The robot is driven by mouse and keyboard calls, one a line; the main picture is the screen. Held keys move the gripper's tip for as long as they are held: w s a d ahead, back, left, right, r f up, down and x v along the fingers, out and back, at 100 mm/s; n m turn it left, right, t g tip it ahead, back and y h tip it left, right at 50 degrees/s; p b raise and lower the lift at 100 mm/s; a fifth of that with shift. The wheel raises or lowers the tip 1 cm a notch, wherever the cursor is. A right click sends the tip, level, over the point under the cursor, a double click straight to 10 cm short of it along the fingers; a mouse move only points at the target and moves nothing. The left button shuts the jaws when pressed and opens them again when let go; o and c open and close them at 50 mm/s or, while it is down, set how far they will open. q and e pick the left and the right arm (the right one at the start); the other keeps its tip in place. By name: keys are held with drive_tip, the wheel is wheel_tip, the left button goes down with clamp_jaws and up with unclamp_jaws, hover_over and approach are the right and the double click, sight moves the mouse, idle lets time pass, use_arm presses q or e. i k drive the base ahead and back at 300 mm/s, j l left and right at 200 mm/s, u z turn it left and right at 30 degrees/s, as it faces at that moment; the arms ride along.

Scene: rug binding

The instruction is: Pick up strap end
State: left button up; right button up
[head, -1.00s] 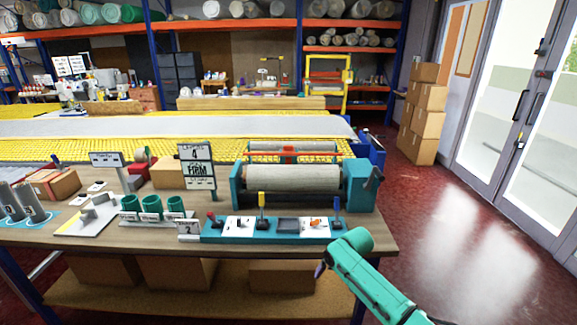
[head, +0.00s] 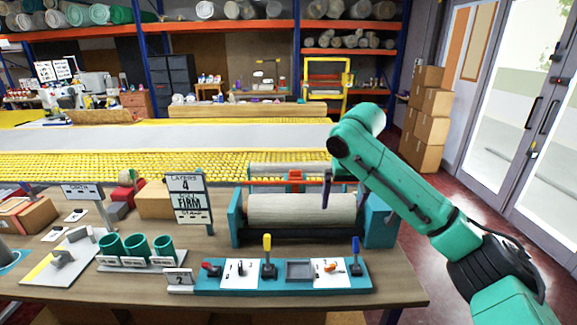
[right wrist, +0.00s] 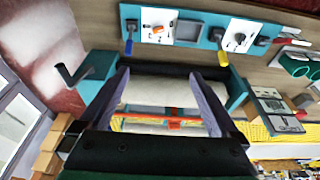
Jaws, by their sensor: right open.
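My right gripper (head: 326,188) hangs over the roller machine, fingers pointing down; one dark finger shows in the head view. In the right wrist view, the gripper (right wrist: 158,74) is open, its two fingers wide apart with nothing between them touching. A grey roll (head: 300,209) lies in the teal-framed machine, and it also shows between the fingers in the right wrist view (right wrist: 160,93). A red bar with a red block (head: 295,180) sits behind the roll. I cannot make out a separate strap end. My left gripper is not in view.
A teal control panel (head: 220,287) with levers stands in front of the roll. A sign reading FIRM (head: 187,200) stands left of the machine. Green cups (head: 137,246) are further left. Bare tabletop (head: 397,283) shows at the right front.

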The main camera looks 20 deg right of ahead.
sight(293, 174)
drive_tip(key=i, duration=1.3)
